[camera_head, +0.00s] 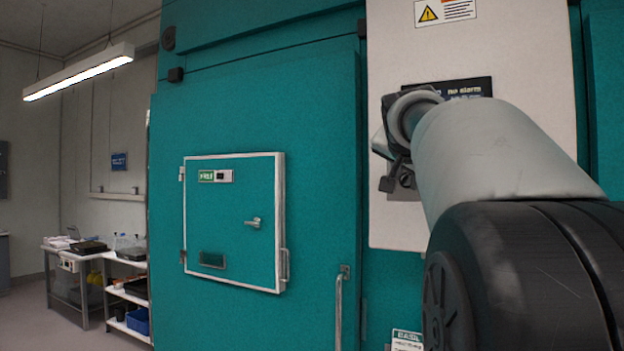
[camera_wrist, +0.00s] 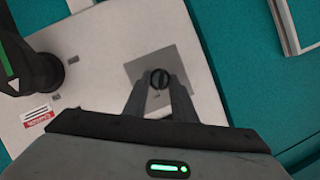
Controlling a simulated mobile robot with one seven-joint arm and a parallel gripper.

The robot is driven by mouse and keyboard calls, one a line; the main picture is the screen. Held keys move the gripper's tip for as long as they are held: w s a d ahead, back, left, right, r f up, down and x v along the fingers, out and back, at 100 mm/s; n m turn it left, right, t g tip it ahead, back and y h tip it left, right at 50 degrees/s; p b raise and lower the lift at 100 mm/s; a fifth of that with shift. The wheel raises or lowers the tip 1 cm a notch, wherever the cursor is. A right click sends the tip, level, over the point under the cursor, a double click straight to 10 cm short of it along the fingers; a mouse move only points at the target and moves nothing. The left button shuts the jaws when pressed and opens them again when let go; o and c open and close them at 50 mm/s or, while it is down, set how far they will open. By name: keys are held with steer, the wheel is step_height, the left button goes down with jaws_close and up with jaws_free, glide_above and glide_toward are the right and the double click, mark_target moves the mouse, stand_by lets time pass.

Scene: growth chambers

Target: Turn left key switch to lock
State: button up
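A round black key switch (camera_wrist: 159,79) sits on a square grey plate (camera_wrist: 172,64) on the white panel, seen in the wrist view. My gripper (camera_wrist: 159,86) points at it, with one finger on each side and a visible gap between the fingers. I cannot tell whether the fingertips touch the switch. In the head view my gripper (camera_head: 385,155) is close to the white panel (camera_head: 470,50), and my arm hides much of the panel. Part of a grey plate (camera_head: 405,190) shows below the gripper. The switch itself is hidden there.
A dark display (camera_head: 466,87) reading "no alarm" is above the gripper. A black cylindrical part with a green mark (camera_wrist: 30,65) stands out at left in the wrist view. The teal chamber door (camera_head: 310,110) has a small hatch (camera_head: 232,225) and a vertical handle (camera_head: 338,310).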

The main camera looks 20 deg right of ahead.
jaws_close()
steer(key=shift+a+r+n, duration=0.1)
steer(key=shift+n, duration=0.2)
steer(key=shift+r+n+g+p, duration=0.1)
steer(key=shift+n+g+p, duration=0.3)
steer(key=shift+p, duration=0.1)
steer(key=shift+w+a+n+g+h+p, duration=0.1)
steer(key=shift+n+g+h+p, duration=0.2)
steer(key=shift+n, duration=0.25)
steer(key=shift+w+a+n+g+h+p, duration=0.1)
steer(key=shift+n+g+h+p, duration=0.1)
steer(key=shift+n+g+h, duration=0.25)
steer(key=n+g+h, duration=0.1)
steer(key=n, duration=0.1)
steer(key=shift+w+n, duration=0.1)
steer(key=shift+n, duration=0.2)
steer(key=shift+a+n+g+h, duration=0.1)
steer(key=shift+n+g+h, duration=0.45)
steer(key=shift+n, duration=0.45)
